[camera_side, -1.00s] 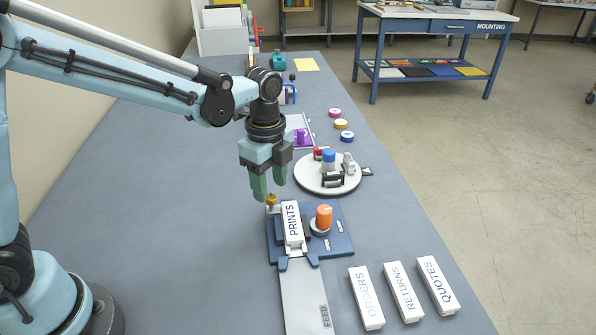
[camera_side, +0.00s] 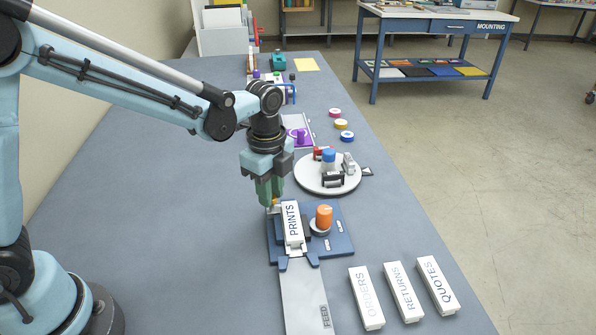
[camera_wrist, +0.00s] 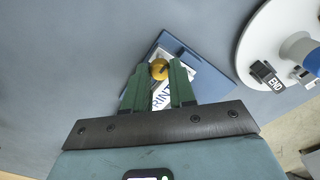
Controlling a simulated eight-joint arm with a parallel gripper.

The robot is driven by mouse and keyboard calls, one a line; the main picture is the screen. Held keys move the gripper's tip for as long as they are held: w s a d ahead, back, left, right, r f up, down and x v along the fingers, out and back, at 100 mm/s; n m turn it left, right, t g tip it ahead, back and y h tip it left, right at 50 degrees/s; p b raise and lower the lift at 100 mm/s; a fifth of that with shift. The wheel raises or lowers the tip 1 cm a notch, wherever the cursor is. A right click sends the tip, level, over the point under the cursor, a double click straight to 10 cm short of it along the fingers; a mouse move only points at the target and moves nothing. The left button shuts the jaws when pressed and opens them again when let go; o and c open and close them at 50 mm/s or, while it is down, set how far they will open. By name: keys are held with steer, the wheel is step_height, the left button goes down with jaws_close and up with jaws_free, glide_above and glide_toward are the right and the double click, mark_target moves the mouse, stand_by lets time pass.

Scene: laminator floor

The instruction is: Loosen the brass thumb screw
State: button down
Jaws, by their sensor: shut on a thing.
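The brass thumb screw (camera_wrist: 159,69) sits at the far left corner of the blue base plate (camera_side: 338,241), beside the white block lettered PRINTS (camera_side: 292,222). My gripper (camera_side: 270,203) points down at the screw, with its green fingers around it. In the wrist view my gripper (camera_wrist: 159,72) has one finger on each side of the brass knob. In the side view the fingers hide most of the screw; only a small bit of brass (camera_side: 274,201) shows. An orange knob (camera_side: 323,217) stands on the same plate, right of the PRINTS block.
White blocks lettered ORDERS (camera_side: 366,297), RETURNS (camera_side: 403,291) and QUOTES (camera_side: 437,285) lie at the front right. A strip lettered FEED (camera_side: 302,298) runs forward from the plate. A round white tray (camera_side: 345,185) with small items stands just behind. The left tabletop is clear.

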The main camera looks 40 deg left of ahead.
steer(key=n, duration=0.4)
steer(key=shift+n, duration=0.4)
steer(key=n, duration=0.4)
steer(key=shift+n, duration=0.3)
steer(key=n, duration=0.4)
steer(key=shift+n, duration=2.2)
steer(key=c, duration=0.9)
jaws_free()
